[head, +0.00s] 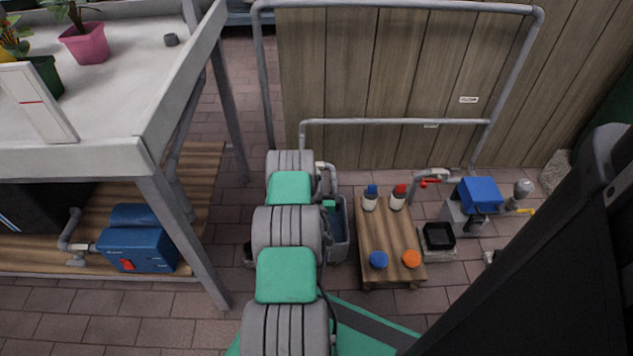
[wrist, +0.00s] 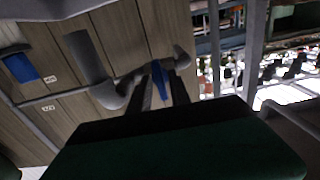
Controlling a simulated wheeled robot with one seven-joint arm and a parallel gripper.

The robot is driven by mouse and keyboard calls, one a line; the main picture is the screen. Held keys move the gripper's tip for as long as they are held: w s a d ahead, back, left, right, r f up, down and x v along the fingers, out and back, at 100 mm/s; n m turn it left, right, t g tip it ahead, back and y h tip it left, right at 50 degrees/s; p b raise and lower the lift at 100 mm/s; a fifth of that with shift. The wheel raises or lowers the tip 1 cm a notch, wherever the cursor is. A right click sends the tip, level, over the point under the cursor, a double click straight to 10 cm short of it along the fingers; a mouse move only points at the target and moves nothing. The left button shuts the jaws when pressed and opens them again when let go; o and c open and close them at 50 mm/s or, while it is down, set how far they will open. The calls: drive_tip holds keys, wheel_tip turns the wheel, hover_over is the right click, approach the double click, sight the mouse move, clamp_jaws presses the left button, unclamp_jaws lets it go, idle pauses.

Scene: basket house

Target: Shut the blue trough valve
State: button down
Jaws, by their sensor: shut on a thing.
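In the wrist view, the blue valve handle (wrist: 158,77) is a narrow blue lever beside a grey pipe (wrist: 112,92). My gripper (wrist: 161,88) has its two dark fingers on either side of the blue handle and is shut on it. In the head view, my arm covers the gripper and the valve. The grey trough (head: 341,241) with water stands just right of my arm, with a grey pipe bend (head: 327,168) above it. How far the handle is turned cannot be told.
A wooden stand (head: 390,235) with bottles and blue and orange caps stands right of the trough. A blue machine (head: 481,193) and a black tray (head: 439,236) are farther right. A white table (head: 110,110) and a blue pump (head: 138,243) are at left. A pipe frame stands before the wooden wall.

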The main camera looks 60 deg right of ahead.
drive_tip(key=c, duration=1.5)
unclamp_jaws()
drive_tip(key=shift+s+a+r+p, duration=0.1)
drive_tip(key=shift+s+a+p, duration=0.15)
drive_tip(key=shift+a+p, duration=0.2)
drive_tip(key=p+v, duration=0.2)
drive_tip(key=v, duration=0.4)
drive_tip(key=shift+s+a, duration=0.15)
drive_tip(key=shift+a, duration=0.2)
